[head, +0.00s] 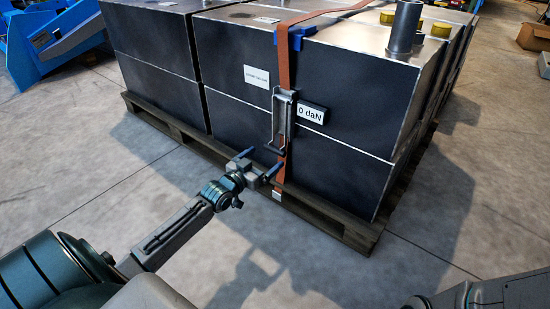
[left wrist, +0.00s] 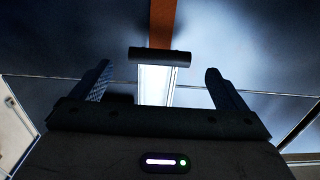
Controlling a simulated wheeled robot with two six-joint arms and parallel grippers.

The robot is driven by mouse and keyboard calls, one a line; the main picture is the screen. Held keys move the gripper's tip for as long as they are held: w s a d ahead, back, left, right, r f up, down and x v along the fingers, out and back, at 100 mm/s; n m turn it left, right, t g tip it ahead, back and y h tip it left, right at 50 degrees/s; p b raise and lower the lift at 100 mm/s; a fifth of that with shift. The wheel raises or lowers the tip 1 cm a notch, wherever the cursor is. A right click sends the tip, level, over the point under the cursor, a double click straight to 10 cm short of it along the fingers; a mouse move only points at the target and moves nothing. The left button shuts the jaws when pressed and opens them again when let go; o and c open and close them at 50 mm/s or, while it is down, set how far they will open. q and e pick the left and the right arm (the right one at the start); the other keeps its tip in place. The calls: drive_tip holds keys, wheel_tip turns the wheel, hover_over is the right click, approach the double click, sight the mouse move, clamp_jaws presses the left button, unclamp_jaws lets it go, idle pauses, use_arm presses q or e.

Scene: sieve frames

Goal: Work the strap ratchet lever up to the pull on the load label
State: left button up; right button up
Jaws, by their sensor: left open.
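The strap ratchet (head: 283,118) hangs on an orange strap (head: 283,60) against the dark front of the load. Its lever points down and ends in a dark crossbar handle (head: 274,150). A tension display (head: 312,113) beside it reads "0 daN". The white load label (head: 257,77) is upper left of the ratchet; its small print is too small to read. My left gripper (head: 262,163) is open just below the handle. In the left wrist view the handle (left wrist: 160,57) lies ahead, centred between the two open fingers (left wrist: 155,85), not gripped. My right gripper is not seen.
The dark metal boxes (head: 160,50) stand on a wooden pallet (head: 330,215). A blue corner protector (head: 296,36) sits under the strap at the top edge. A grey pipe (head: 404,28) rises from the top. Open concrete floor (head: 90,170) lies in front.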

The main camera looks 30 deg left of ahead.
sight(275, 150)
use_arm(q)
drive_tip(key=shift+w+d+b, duration=0.15)
drive_tip(key=shift+w+b, duration=1)
drive_tip(key=shift+w, duration=0.45)
drive_tip(key=shift+w+d+b, duration=0.1)
drive_tip(key=shift+w+b, duration=1.05)
drive_tip(key=shift+w, duration=0.4)
drive_tip(key=shift+c, duration=0.4)
